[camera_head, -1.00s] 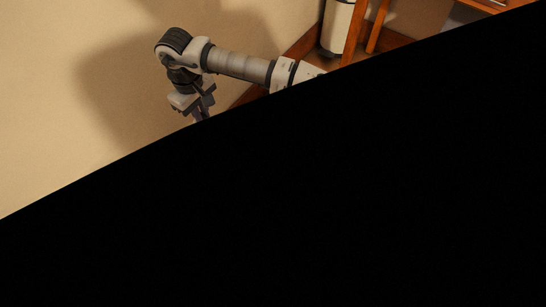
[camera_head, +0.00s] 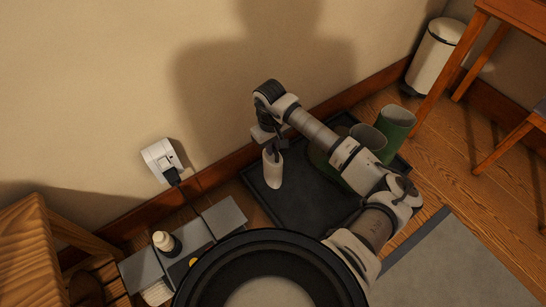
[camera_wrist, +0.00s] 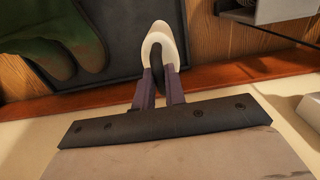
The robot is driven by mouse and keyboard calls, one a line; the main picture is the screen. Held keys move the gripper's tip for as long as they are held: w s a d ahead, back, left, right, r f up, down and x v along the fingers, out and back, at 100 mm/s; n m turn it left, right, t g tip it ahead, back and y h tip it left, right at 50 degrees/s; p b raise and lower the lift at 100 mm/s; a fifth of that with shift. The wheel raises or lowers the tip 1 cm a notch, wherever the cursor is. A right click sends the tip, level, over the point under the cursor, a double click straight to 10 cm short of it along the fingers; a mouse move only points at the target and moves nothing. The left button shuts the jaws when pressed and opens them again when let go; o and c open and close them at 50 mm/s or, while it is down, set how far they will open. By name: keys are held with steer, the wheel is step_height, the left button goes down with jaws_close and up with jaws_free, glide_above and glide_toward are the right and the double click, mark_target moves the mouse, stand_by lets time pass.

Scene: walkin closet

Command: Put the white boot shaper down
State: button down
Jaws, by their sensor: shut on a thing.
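The white boot shaper (camera_head: 272,172) is upright over the left part of the black tray (camera_head: 300,208) in the head view. My gripper (camera_head: 272,150) is above it, shut on its upper part. In the wrist view, my gripper's fingers (camera_wrist: 159,88) close on a dark upright part in the middle of the white boot shaper (camera_wrist: 160,38). I cannot tell whether its underside touches the tray. The tray's dark surface (camera_wrist: 125,40) also shows in the wrist view.
Green boots (camera_head: 395,124) stand at the tray's right end, partly hidden by my arm. A white bin (camera_head: 436,58) and wooden table are at the upper right. A grey box (camera_head: 222,216) and small bottle (camera_head: 164,241) are left of the tray. The wall is close behind.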

steer(key=shift+f+b, duration=0.55)
steer(key=shift+f, duration=2)
steer(key=shift+f+b, duration=0.2)
steer(key=shift+b, duration=0.1)
steer(key=c, duration=1.5)
jaws_free()
steer(key=shift+r, duration=0.1)
steer(key=shift+o, duration=0.2)
steer(key=shift+r+p, duration=0.15)
steer(key=shift+p, duration=0.15)
steer(key=r+p, duration=0.1)
steer(key=r, duration=0.3)
steer(key=r+p, duration=0.1)
steer(key=r, duration=0.3)
steer(key=r+p, duration=0.1)
steer(key=r, duration=0.3)
steer(key=shift+w+a, duration=0.1)
steer(key=shift+a, duration=0.15)
